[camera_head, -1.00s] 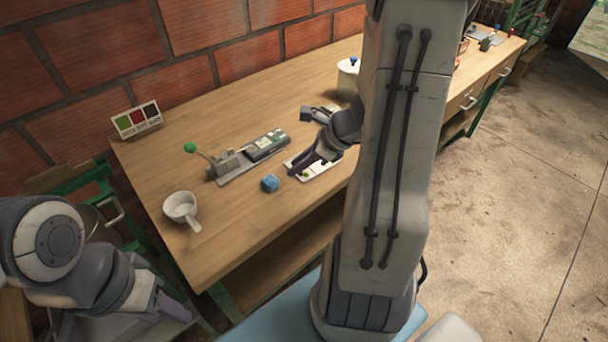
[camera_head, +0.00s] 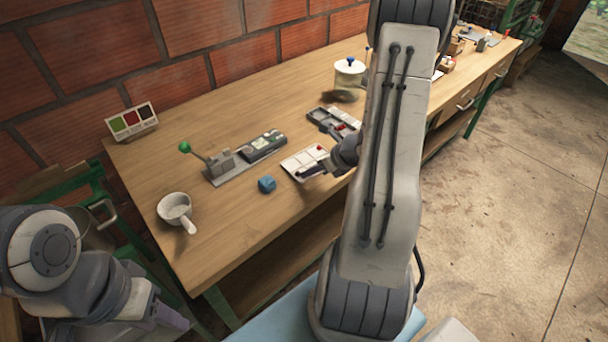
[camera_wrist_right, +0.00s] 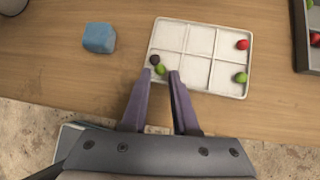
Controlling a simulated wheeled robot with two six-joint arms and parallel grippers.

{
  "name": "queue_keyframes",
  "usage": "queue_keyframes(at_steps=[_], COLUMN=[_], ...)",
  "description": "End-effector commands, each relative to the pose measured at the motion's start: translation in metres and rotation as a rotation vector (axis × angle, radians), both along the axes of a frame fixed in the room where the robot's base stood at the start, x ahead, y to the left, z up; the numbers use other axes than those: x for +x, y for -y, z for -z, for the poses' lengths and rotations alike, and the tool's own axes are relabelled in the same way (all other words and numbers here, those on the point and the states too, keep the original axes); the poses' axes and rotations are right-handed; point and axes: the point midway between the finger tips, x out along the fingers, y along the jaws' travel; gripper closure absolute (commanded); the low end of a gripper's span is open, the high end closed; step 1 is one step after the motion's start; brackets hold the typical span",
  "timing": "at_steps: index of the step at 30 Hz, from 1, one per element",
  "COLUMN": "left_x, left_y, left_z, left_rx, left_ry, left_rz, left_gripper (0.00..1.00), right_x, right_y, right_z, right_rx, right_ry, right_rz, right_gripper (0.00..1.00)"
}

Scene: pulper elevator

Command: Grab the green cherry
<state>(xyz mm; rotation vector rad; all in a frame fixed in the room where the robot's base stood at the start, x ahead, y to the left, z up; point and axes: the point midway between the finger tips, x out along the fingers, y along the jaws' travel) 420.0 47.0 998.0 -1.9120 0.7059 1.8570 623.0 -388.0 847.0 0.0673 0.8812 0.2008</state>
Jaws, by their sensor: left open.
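A white tray with six compartments (camera_wrist_right: 200,57) lies on the table; part of it shows in the head view (camera_head: 292,162). In the right wrist view, a green cherry (camera_wrist_right: 160,70) lies in its near-left compartment, beside a dark cherry (camera_wrist_right: 155,59). Another green cherry (camera_wrist_right: 240,78) is in the near-right compartment, and a red cherry (camera_wrist_right: 242,45) in the far-right one. My right gripper (camera_wrist_right: 162,73) is open, its fingertips at the tray's near edge on either side of the near-left green cherry. My left gripper (camera_head: 172,318) is open, low at the left, away from the table top.
A blue block (camera_wrist_right: 99,38) lies left of the tray. A dark tray (camera_head: 318,116) is behind it. A device with a green-knobbed lever (camera_head: 222,165), a white cup (camera_head: 174,209) and a lidded pot (camera_head: 349,76) stand on the table. A colour card (camera_head: 131,120) is at the back left.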

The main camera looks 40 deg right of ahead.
Motion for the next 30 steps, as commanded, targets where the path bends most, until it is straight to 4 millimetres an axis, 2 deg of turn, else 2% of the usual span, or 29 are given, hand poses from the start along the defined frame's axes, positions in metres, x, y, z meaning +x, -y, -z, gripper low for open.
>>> queue_keyframes(at_steps=[3, 11, 13, 14, 30], left_x=[0.0, 0.0, 0.0, 0.0, 0.0], left_y=[0.0, 0.0, 0.0, 0.0, 0.0], left_z=[0.0018, 0.0017, 0.0017, 0.0017, 0.0016], left_rx=[0.0, 0.0, 0.0, 0.0, 0.0], left_ry=[0.0, 0.0, 0.0, 0.0, 0.0], left_rz=[0.0, 0.0, 0.0, 0.0, 0.0], left_gripper=[0.5, 0.5, 0.5, 0.5, 0.5], right_x=[0.008, 0.01, 0.0099, 0.0098, 0.0097], right_y=[-0.0029, -0.0029, -0.003, -0.003, -0.003], right_z=[0.0104, 0.012, 0.012, 0.0119, 0.0112], right_rx=[-0.001, -0.001, -0.001, -0.001, -0.001], right_ry=[-0.001, 0.001, 0.001, 0.001, 0.001], right_rz=[-0.002, 0.0, 0.0, 0.0, 0.0], right_gripper=[0.72, 0.72, 0.95, 1.0, 1.0])
